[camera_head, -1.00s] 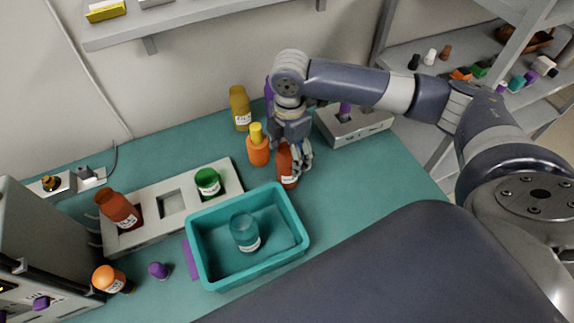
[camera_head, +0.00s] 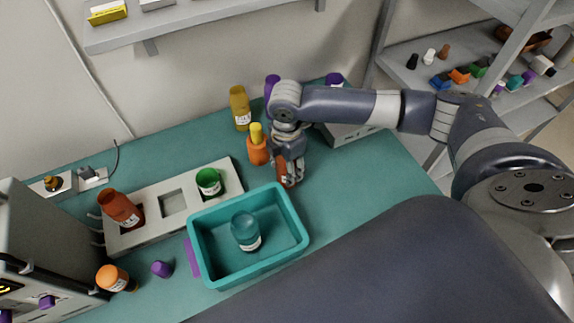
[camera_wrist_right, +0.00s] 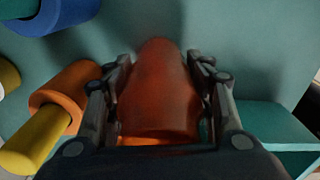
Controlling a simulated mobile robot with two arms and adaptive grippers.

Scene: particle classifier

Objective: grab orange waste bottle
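An orange bottle with a yellow cap (camera_head: 258,150) stands just left of my right gripper. My left gripper is not in view.
A teal bin (camera_head: 297,215) holding a teal jar (camera_head: 246,231) stands in front. A grey rack (camera_head: 152,222) holds a red-brown bottle (camera_head: 120,208) and a green container (camera_head: 208,182). A yellow bottle (camera_head: 240,108) stands behind. The table right of the bin is clear.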

